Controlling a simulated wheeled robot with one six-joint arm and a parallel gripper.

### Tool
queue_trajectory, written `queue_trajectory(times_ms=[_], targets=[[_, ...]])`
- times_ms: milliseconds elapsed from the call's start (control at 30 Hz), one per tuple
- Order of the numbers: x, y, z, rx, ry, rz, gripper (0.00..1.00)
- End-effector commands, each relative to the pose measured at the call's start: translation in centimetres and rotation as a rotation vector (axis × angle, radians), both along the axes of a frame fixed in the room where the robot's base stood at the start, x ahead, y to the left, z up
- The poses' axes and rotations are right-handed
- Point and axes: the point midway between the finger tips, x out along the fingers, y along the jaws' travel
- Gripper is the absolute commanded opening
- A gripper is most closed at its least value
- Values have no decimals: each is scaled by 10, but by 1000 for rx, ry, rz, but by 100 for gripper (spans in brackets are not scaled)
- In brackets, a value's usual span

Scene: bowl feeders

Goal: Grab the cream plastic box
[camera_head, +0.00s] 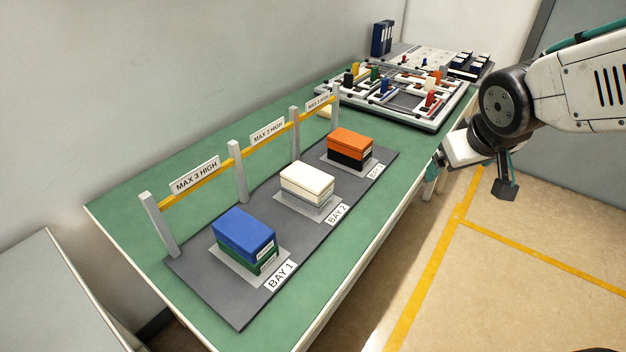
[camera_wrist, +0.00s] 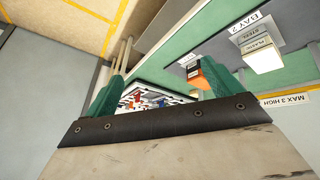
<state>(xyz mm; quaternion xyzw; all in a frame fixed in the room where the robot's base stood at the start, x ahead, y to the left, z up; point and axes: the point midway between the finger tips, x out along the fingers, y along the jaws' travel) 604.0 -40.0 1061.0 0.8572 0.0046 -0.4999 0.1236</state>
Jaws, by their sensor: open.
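The cream plastic box (camera_head: 308,180) sits on top of a grey box (camera_head: 312,200) at Bay 2, in the middle of the dark mat. In the wrist view the cream box (camera_wrist: 265,60) shows at the upper right, its label facing the camera. My gripper (camera_head: 436,168) is off the table's right edge, well apart from the box. In the wrist view my gripper (camera_wrist: 165,80) has its two green fingers spread with nothing held between them.
A blue box (camera_head: 243,232) sits on a green one at Bay 1. An orange box (camera_head: 349,142) sits on a black one at the third bay. Posts with a yellow rail (camera_head: 211,176) stand behind the bays. A cluttered board (camera_head: 390,85) lies at the table's far end.

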Motion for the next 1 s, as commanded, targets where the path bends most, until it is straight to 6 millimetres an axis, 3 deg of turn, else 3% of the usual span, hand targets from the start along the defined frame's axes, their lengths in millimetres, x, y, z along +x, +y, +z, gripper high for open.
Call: queue_trajectory(times_ms=[100,200,333,500,600,767,1000], targets=[[60,23,-27,-4,-126,142,91],[100,55,-49,35,-233,282,91],[131,107,-82,142,-348,472,91],[137,168,-117,334,-443,667,91],[131,191,-128,430,-476,739,91],[125,209,-135,511,-498,790,91],[138,229,-146,523,-501,798,91]])
